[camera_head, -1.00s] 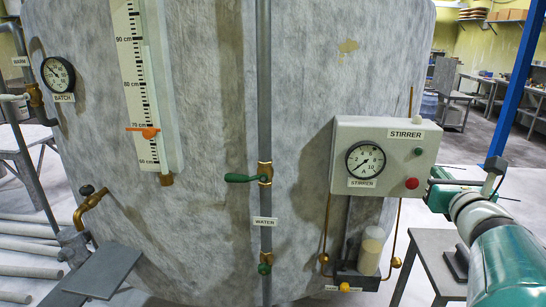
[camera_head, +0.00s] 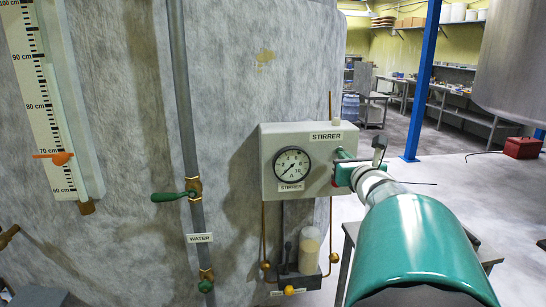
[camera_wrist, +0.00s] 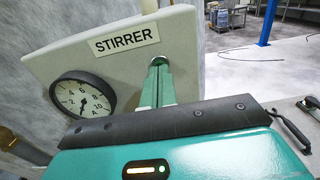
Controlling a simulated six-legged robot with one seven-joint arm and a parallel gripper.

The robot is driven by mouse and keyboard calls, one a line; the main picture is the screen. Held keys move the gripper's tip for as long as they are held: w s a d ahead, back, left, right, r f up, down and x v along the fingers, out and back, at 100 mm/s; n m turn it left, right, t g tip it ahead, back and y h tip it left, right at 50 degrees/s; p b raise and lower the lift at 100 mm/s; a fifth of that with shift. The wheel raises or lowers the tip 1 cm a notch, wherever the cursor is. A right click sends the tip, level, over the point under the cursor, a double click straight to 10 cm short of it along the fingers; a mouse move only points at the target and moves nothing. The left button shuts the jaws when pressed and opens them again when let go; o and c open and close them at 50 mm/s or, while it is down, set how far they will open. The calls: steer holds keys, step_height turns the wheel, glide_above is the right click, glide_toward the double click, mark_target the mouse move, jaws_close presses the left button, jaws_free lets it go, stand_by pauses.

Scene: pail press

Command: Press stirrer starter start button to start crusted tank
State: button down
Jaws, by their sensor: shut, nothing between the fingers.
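The grey stirrer starter box (camera_head: 283,138), labelled STIRRER, stands in front of the crusted grey tank (camera_head: 120,110). The box also shows in the wrist view (camera_wrist: 185,35). Its round ammeter (camera_head: 292,169) is on the front, left of my gripper; its needle points low on the dial. My gripper (camera_head: 338,155) is shut and empty at the right part of the box front. In the wrist view, its green fingertips (camera_wrist: 159,63) lie together over the panel, below the STIRRER label. The green start button is hidden by the fingers. Whether they touch it, I cannot tell.
A water pipe with a green-handled valve (camera_head: 176,196) and a level scale (camera_head: 35,95) run along the tank, left of the box. A sample jar (camera_head: 309,250) hangs below the box. A blue post (camera_head: 423,80) and open floor lie to the right.

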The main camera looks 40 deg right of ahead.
steer(key=shift+w, duration=0.1)
steer(key=shift+w+d, duration=0.35)
steer(key=shift+w, duration=0.1)
steer(key=shift+v, duration=2.75)
steer(key=shift+a, duration=0.15)
